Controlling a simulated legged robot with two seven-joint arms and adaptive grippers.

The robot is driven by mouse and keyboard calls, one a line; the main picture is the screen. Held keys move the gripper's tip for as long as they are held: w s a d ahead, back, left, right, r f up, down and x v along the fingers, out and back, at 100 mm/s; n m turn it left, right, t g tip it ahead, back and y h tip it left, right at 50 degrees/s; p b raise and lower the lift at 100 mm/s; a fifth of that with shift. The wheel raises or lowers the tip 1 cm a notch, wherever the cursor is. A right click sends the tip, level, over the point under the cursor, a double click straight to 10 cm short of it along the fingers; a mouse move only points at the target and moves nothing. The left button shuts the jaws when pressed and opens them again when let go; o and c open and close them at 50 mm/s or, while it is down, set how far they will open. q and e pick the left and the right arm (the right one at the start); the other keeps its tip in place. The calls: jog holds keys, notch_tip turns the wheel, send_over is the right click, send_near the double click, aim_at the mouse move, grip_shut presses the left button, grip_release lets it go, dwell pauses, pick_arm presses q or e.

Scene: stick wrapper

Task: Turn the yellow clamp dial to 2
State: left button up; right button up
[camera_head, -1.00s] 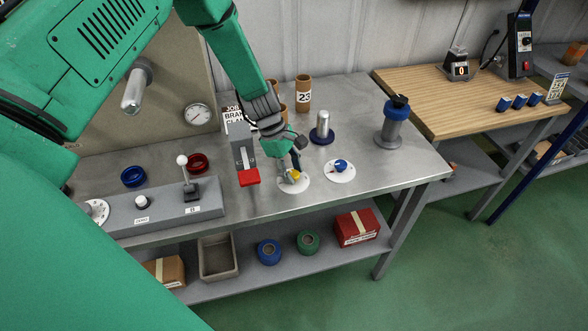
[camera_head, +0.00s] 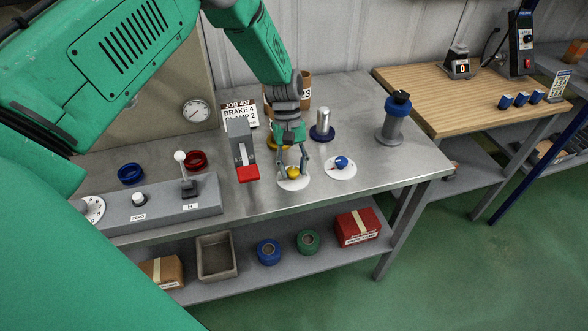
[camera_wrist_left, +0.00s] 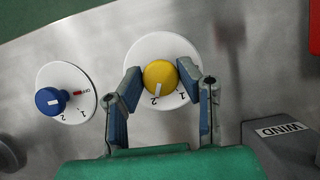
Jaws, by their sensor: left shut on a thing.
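The yellow clamp dial (camera_head: 293,171) sits on a round white plate (camera_head: 284,184) near the bench's front edge. My left gripper (camera_head: 292,175) comes down from above and is shut on the dial, one finger on each side. In the left wrist view the yellow dial (camera_wrist_left: 160,76) lies between the fingertips. Its white pointer line faces the bottom of the picture, close to the printed 2 and away from the 1. A job card (camera_head: 238,112) behind reads brake 4 and clamp 2, partly covered. My right gripper is not in view.
A blue dial (camera_head: 341,162) on its own white plate stands just right of the yellow one. A grey control box (camera_head: 160,207) with a white-knobbed lever is farther left. A metal post (camera_head: 322,124) stands behind.

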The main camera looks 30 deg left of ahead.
pick_arm(q)
jog(key=shift+w+a+r+m, duration=0.15)
jog(key=shift+w+m, duration=0.15)
jog(key=shift+m, duration=0.3)
jog(key=o, duration=1.1)
jog(key=shift+o, duration=0.2)
jog(key=v, duration=1.1)
jog(key=shift+w+r, duration=0.2)
jog(key=shift+w, duration=0.15)
